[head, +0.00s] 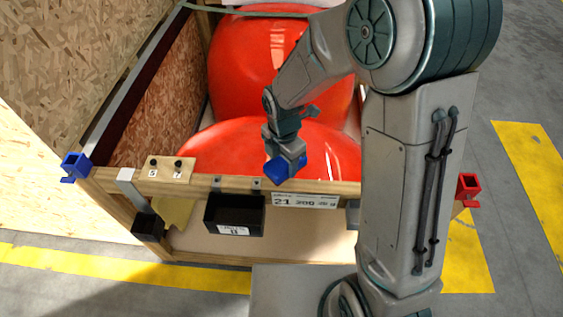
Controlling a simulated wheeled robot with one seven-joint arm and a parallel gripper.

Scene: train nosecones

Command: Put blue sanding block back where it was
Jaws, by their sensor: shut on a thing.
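The blue sanding block (279,172) is held in my gripper (285,166), which is shut on it. The gripper points down, above and just behind the front rail, in front of the lower red nosecone (215,148). The block looks clear of the rail, though contact with the red surface behind it cannot be told. A black open bin (233,217) with a white label hangs on the front rail, below and left of the gripper. A small black holder (148,227) hangs farther left.
A second red nosecone (255,60) lies behind.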

